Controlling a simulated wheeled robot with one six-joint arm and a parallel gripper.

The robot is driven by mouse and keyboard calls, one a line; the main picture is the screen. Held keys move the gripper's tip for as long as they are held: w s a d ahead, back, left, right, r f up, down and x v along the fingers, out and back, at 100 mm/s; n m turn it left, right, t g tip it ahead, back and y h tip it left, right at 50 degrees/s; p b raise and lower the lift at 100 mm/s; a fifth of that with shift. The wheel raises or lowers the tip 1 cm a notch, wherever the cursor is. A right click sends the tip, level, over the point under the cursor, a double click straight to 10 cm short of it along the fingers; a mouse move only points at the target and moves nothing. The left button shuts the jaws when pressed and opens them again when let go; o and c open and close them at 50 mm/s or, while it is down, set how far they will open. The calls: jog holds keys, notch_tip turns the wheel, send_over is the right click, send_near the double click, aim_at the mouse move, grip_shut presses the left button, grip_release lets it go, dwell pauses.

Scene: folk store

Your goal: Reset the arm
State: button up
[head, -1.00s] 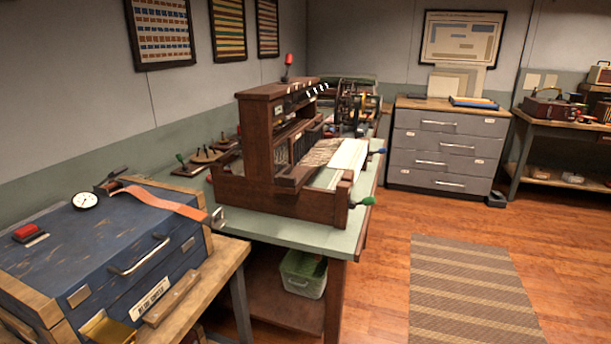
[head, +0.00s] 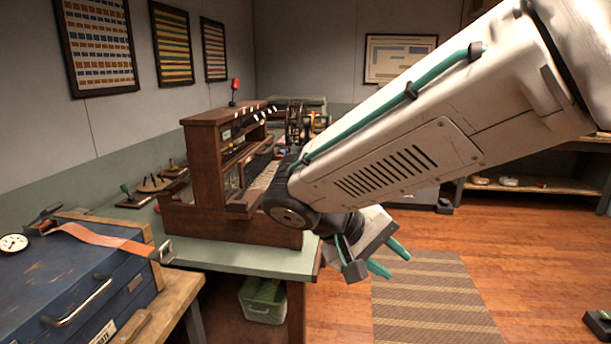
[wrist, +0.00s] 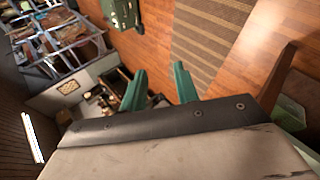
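My arm reaches in from the upper right of the head view and bends down at a dark joint. At its end my gripper (head: 390,260) hangs over the floor, just right of the loom table. Its two green fingers are apart with nothing between them. In the wrist view the gripper (wrist: 160,85) also shows two spread green fingertips, with floor and distant furniture beyond them. The arm hides part of the wooden loom (head: 215,170) and most of the grey drawer cabinet behind it.
The loom stands on a green-topped table (head: 240,258) with a green bin (head: 262,300) beneath. A blue chest (head: 70,280) sits on a wooden bench at the left. A striped rug (head: 430,300) lies on the open wooden floor. A workbench (head: 540,185) stands at the back right.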

jog(key=s+d+m+y, duration=0.1)
jog(key=s+d+y, duration=0.3)
jog(key=s, duration=0.5)
jog(key=s+d+m+y, duration=0.1)
jog(key=s+d+y, duration=0.4)
jog(key=s+d, duration=0.4)
jog(key=shift+g, duration=0.4)
jog(key=shift+f, duration=0.1)
